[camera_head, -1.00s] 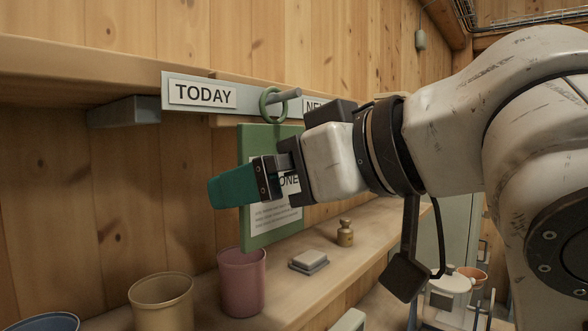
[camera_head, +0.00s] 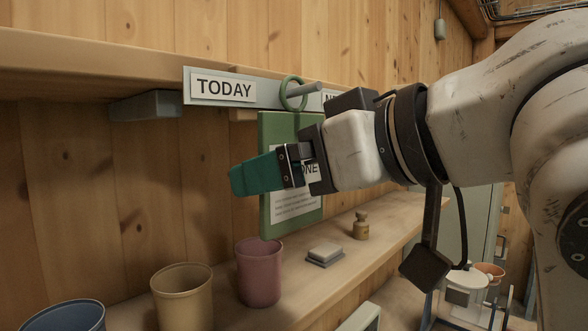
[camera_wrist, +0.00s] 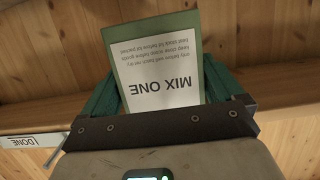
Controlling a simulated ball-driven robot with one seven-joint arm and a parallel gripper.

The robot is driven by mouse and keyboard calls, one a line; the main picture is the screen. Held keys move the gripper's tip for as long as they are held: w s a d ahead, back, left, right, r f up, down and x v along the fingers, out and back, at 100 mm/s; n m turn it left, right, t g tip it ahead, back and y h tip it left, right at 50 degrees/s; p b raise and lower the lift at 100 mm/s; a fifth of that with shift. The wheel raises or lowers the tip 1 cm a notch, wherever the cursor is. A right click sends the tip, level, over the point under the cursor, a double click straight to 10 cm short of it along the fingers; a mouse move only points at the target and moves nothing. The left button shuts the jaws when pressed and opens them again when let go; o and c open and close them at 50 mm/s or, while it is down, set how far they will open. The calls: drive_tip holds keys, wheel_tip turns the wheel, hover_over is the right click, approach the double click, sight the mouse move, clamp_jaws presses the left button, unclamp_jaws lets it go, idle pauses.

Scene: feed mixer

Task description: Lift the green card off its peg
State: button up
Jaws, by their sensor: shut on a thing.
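The green card (camera_head: 277,135) hangs upright by its green ring (camera_head: 285,102) at a grey peg (camera_head: 305,90) on the sign strip. The peg passes through the ring. The card has a white sheet; it reads "MIX ONE" upside down in the wrist view (camera_wrist: 160,85). My gripper (camera_head: 262,173) is shut on the card, with a teal finger at each side edge of it in the wrist view. The near finger and the gripper body hide part of the card in the head view.
The sign strip (camera_head: 270,97) reads "TODAY" left of the peg. Below, a shelf carries a pink pot (camera_head: 259,275), a yellow pot (camera_head: 183,300), a blue pot (camera_head: 68,318), a grey block (camera_head: 325,254) and a brass weight (camera_head: 361,226). The wooden wall stands close behind.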

drive_tip(key=shift+r, duration=0.4)
drive_tip(key=shift+p, duration=0.3)
drive_tip(key=s+d+p, duration=0.2)
drive_tip(key=s+d, duration=0.4)
drive_tip(key=d, duration=0.2)
drive_tip(key=shift+r, duration=0.2)
idle(0.9)
